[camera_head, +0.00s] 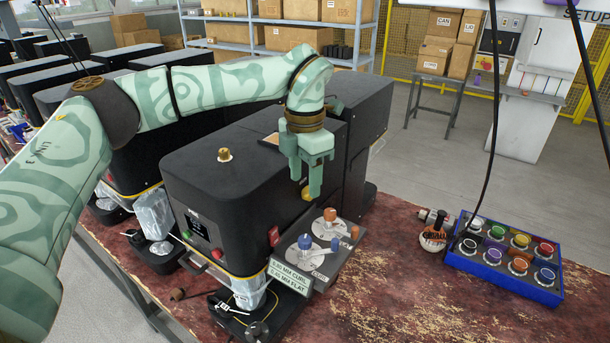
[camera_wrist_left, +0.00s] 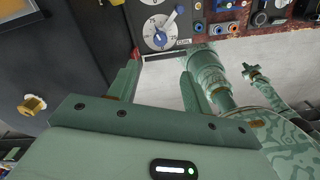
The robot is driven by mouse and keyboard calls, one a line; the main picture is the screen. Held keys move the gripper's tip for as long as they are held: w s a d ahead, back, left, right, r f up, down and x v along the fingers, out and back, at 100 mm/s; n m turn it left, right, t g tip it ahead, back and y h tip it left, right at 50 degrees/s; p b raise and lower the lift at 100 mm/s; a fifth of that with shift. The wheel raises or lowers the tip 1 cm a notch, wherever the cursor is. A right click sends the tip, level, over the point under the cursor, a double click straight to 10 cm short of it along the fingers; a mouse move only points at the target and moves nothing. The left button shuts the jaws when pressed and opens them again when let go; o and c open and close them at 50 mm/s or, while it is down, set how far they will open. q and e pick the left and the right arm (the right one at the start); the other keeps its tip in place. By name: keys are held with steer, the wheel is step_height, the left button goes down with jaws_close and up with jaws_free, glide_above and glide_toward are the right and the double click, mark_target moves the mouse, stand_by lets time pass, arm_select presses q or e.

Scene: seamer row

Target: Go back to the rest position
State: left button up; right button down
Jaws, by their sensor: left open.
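My left gripper (camera_head: 309,190) hangs with its fingers pointing down in front of the black seamer machine (camera_head: 215,185), above the dial panel (camera_head: 298,247). Its two fingers are apart and nothing shows between them. In the left wrist view the left gripper (camera_wrist_left: 158,85) also shows spread, empty fingers. The dial with the blue knob (camera_wrist_left: 160,38) lies beyond the fingertips there. The dial panel carries a blue knob (camera_head: 305,241) and an orange knob (camera_head: 330,214). My right gripper does not show in the head view.
A blue tray (camera_head: 492,273) of several coloured knobs sits on the worn red bench (camera_head: 400,300) at right. A small round tool (camera_head: 433,238) stands beside it. A sign (camera_head: 290,276) fronts the panel. More black machines (camera_head: 85,90) line the left. Bench right of the panel is partly clear.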

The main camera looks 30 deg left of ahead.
arm_select(q)
steer(key=shift+r, duration=0.35)
